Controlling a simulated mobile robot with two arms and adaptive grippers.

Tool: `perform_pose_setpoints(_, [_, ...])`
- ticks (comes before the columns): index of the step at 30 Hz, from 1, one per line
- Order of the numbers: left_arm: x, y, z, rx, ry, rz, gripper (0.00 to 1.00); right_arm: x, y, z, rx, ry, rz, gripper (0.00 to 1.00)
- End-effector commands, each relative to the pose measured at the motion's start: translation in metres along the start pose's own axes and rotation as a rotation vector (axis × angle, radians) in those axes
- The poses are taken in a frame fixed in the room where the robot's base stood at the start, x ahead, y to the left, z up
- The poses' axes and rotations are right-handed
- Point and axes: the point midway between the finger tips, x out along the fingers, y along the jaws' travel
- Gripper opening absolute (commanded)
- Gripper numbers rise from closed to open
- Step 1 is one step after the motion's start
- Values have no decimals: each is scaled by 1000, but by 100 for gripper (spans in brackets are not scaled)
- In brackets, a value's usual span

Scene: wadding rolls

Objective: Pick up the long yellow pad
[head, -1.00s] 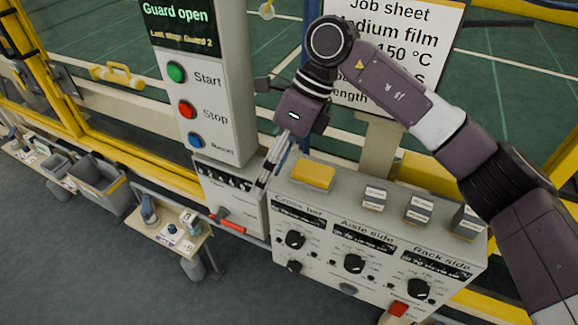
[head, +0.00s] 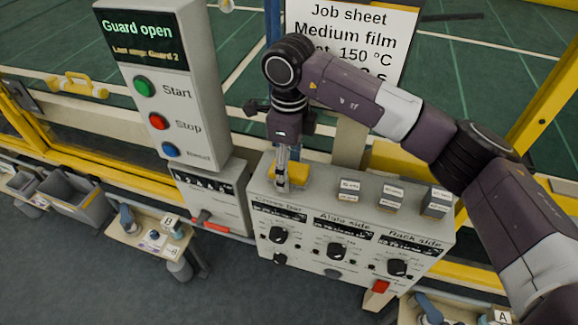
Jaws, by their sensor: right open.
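The long yellow pad (head: 301,176) lies on top of the grey control box (head: 320,198), near its left end. My right gripper (head: 282,184) points down over the left part of the pad. It is open, and its fingers hide part of the pad. I cannot tell whether the fingertips touch the pad. My left gripper is not in view.
Several small grey labelled blocks (head: 389,197) stand on the box right of the pad. A tall panel with Start and Stop buttons (head: 168,85) rises at the left, and the job sheet (head: 350,35) stands behind. A smaller box with a red-handled lever (head: 210,226) adjoins at the left.

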Motion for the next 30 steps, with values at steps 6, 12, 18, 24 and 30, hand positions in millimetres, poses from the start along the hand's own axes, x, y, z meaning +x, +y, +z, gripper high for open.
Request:
perform_pose_setpoints(6, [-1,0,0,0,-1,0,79,3,0,0,0,0,-1,60])
perform_pose_setpoints(12, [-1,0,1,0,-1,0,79,3,0,0,0,-1,-1,44])
perform_pose_setpoints(18, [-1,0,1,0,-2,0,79,3,0,0,-1,-1,-1,22])
perform_pose_setpoints(24, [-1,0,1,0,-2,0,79,2,0,0,-1,-1,-1,11])
perform_pose_setpoints(30, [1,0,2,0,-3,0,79,-1,0,1,-1,-2,-2,11])
